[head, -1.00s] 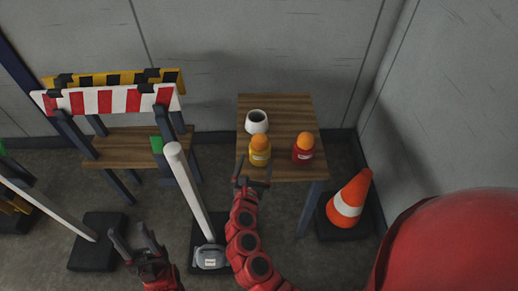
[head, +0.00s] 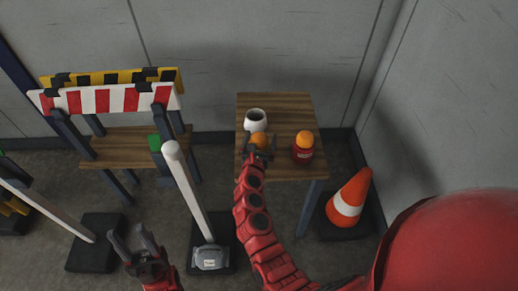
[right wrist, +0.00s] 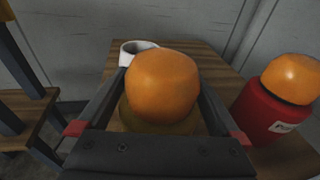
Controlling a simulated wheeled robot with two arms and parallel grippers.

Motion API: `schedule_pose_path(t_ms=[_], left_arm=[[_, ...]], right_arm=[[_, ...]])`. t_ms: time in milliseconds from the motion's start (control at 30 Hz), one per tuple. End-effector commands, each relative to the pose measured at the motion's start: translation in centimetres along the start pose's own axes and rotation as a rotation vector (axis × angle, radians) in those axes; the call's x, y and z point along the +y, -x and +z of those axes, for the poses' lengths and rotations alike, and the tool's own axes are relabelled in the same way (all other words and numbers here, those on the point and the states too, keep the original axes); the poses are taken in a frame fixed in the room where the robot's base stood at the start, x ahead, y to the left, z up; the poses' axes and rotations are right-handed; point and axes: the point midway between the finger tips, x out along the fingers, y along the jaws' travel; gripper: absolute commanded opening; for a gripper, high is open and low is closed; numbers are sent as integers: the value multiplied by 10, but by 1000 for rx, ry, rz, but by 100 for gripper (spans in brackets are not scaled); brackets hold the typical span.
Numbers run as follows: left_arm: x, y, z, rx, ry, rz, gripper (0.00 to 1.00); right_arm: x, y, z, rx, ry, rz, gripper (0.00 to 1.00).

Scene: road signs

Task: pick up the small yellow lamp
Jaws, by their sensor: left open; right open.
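The small yellow lamp (head: 259,139) stands on the small wooden table. In the head view my right gripper (head: 259,152) covers its yellow body, leaving mostly the orange dome in sight. In the right wrist view the lamp's orange dome (right wrist: 163,85) fills the space between the two open fingers, one on each side. I cannot tell whether the fingers touch it. My left gripper (head: 132,237) is open and empty, low at the left, away from the table.
A red lamp (head: 303,153) with an orange dome stands right of the yellow one. A white cup (head: 256,119) is just behind it. A traffic cone (head: 349,200) stands right of the table (head: 285,108). A white post (head: 190,195) and a striped barrier (head: 105,100) are left.

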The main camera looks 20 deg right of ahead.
Motion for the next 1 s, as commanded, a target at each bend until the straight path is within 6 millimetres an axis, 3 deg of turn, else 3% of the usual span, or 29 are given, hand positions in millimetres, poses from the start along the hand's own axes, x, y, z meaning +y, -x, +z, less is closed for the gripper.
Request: schedule_pose_path(t_ms=[67,533,833,1000], left_arm=[[0,0,0,0,0,0,50],[0,0,0,0,0,0,50],[0,-2,0,0,0,0,50],[0,-11,-2,0,0,0,50]], right_arm=[[0,0,0,0,0,0,100],[0,0,0,-1,0,1,15],[0,1,3,-1,0,1,14],[1,3,18,-4,-2,2,14]])
